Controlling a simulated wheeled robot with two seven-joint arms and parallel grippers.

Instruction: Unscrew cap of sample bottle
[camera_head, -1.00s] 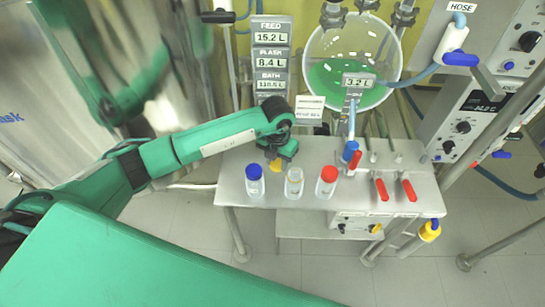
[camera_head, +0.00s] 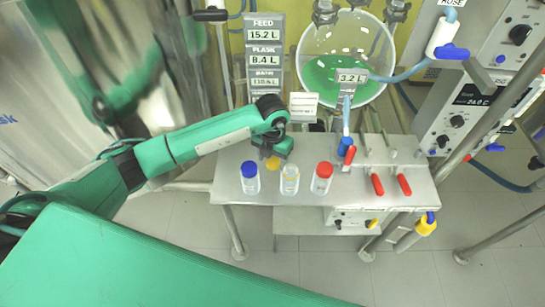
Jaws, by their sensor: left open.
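Three sample bottles stand upright in a row on the steel bench (camera_head: 400,199): one with a blue cap (camera_head: 250,169), a clear middle bottle (camera_head: 290,181) and one with a red cap (camera_head: 324,169). The middle bottle shows no coloured cap on its pale top. A yellow cap (camera_head: 272,163) is just below my left gripper (camera_head: 276,155), behind the bottles. My left gripper is open and points down. I cannot tell whether the yellow cap touches its fingers or rests on the bench. My right gripper is not in view.
A round glass vessel with green liquid (camera_head: 340,76) stands behind the bench. Red-handled valves (camera_head: 377,184) and a blue fitting (camera_head: 345,143) are right of the bottles. A display panel (camera_head: 264,58) and a small white label (camera_head: 303,105) stand behind my gripper.

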